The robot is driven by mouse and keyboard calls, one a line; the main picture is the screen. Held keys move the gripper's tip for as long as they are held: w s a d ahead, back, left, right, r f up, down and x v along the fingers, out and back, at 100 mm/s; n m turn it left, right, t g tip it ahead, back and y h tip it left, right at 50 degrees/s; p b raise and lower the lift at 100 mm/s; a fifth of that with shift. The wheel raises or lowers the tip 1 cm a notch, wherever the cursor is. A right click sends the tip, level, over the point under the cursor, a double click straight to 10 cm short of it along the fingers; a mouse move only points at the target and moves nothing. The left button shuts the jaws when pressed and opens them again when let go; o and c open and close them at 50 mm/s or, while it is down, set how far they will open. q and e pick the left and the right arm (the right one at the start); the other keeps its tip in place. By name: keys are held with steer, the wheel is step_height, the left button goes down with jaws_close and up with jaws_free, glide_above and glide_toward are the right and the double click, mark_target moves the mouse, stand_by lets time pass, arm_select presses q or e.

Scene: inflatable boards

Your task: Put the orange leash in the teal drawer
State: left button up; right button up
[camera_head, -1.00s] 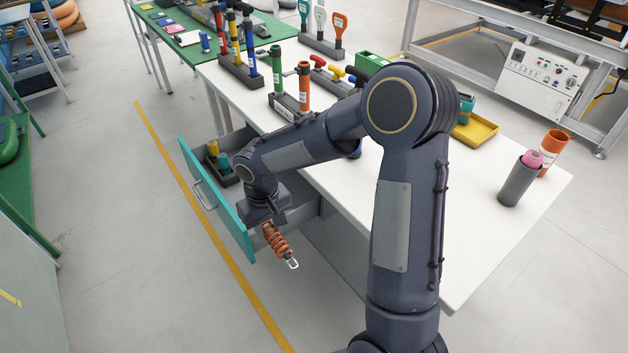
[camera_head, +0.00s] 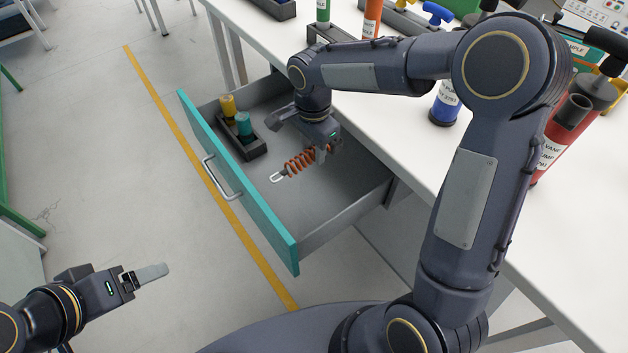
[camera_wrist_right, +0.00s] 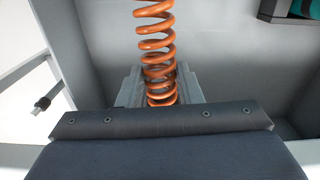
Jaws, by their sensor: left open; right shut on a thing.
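The teal drawer (camera_head: 235,185) is pulled open from the white table. The orange leash (camera_head: 300,162) is a coiled cord with a metal clip at its end. My right gripper (camera_head: 322,150) is shut on the leash and holds it over the inside of the drawer. In the right wrist view the orange coil (camera_wrist_right: 157,40) runs away from between the fingers (camera_wrist_right: 160,88) with the grey drawer floor behind it. I cannot tell whether the leash touches the floor. My left gripper (camera_head: 150,275) is open and empty, low at the left, outside the drawer.
A dark holder (camera_head: 247,146) with a yellow and a teal cylinder stands in the drawer's left end. The drawer floor's front part is bare. Red and blue pump-like tools (camera_head: 445,105) stand on the white table (camera_head: 400,135). The floor left of the drawer is clear.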

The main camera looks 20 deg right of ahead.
mark_target(312, 184)
steer(key=shift+w+a+f, duration=0.1)
steer(key=shift+w+f, duration=0.15)
steer(key=shift+f, duration=0.25)
steer(key=shift+m, duration=0.3)
step_height(312, 184, down, 10)
steer(key=shift+w+r+b, duration=0.1)
steer(key=shift+r+b, duration=0.1)
steer(key=shift+b, duration=0.85)
arm_select(q)
steer(key=f, duration=0.2)
steer(key=shift+w+f, duration=0.3)
steer(key=shift+f, duration=0.1)
arm_select(e)
steer(key=shift+f, duration=0.1)
arm_select(q)
steer(key=shift+f, duration=0.1)
arm_select(e)
steer(key=o, duration=1)
